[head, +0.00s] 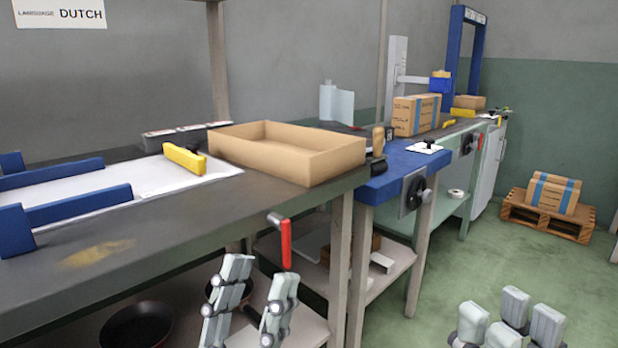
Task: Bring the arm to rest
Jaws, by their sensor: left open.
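My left gripper (261,282) is at the bottom centre, in front of the workbench's lower shelf. Its grey fingers point up and stand apart, with nothing between them. My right gripper (510,318) is at the bottom right over the green floor. Its fingers are spread and no object shows among them. Both wrists and most of both arms are below the picture edge.
The workbench (150,240) carries an open cardboard box (325,160). A red-handled crank (286,243) hangs from its edge above my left gripper. A dark pan (135,328) lies underneath. A pallet (545,220) stands on the right, with clear floor before it.

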